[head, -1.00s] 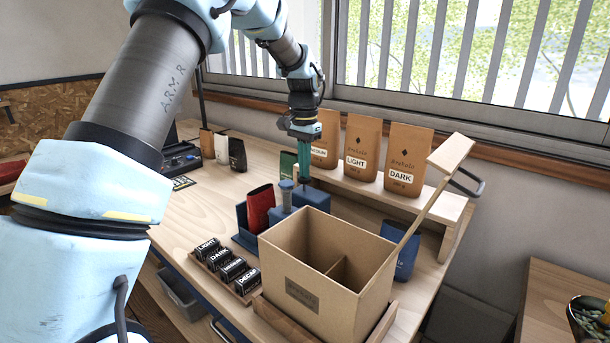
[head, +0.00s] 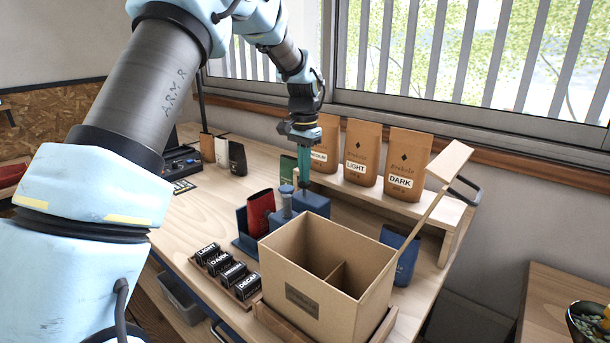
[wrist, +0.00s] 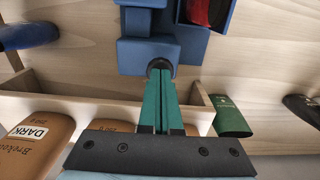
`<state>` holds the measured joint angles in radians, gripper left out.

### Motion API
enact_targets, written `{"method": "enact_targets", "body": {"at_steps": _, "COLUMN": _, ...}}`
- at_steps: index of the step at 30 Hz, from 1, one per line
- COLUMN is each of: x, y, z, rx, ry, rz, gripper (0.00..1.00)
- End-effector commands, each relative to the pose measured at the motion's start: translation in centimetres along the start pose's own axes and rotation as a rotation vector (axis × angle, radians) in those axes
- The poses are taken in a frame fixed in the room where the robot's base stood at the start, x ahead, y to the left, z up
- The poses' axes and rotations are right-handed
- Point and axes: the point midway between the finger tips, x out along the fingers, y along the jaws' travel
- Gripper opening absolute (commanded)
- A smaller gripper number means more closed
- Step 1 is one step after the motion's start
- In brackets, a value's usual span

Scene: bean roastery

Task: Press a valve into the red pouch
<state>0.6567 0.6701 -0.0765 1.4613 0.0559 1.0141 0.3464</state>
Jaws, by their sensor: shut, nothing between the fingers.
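The red pouch (head: 260,212) stands upright in a blue holder (head: 243,240) on the bench; it also shows at the top of the wrist view (wrist: 207,10). My gripper (head: 304,184) points down over a blue block (head: 313,203) just right of the pouch. In the wrist view its green fingers (wrist: 160,72) are closed together. A small dark round piece (wrist: 158,64) sits at their tips, against the blue block; I cannot tell whether it is a valve. A grey-blue cylinder (head: 286,196) stands between pouch and block.
An open cardboard box (head: 285,290) with a divider stands in front. A rack of labelled black blocks (head: 228,268) is left of it. Brown pouches (head: 361,152) line the raised shelf behind. A green pouch (head: 288,170) stands behind the gripper.

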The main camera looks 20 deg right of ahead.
Motion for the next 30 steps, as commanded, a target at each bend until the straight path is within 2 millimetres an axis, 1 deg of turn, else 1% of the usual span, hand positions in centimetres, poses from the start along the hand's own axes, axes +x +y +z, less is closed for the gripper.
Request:
{"method": "enact_targets", "body": {"at_steps": 1, "x": -0.9, "y": 0.0, "z": 0.0, "rx": 0.000, "ry": -0.001, "rz": 0.000, "gripper": 0.00}}
{"method": "enact_targets", "body": {"at_steps": 14, "x": -4.5, "y": 0.0, "z": 0.0, "rx": 0.000, "ry": 0.002, "rz": -0.001, "gripper": 0.00}}
{"method": "enact_targets", "body": {"at_steps": 30, "x": -4.6, "y": 0.0, "z": 0.0, "rx": 0.000, "ry": 0.002, "rz": -0.001, "gripper": 0.00}}
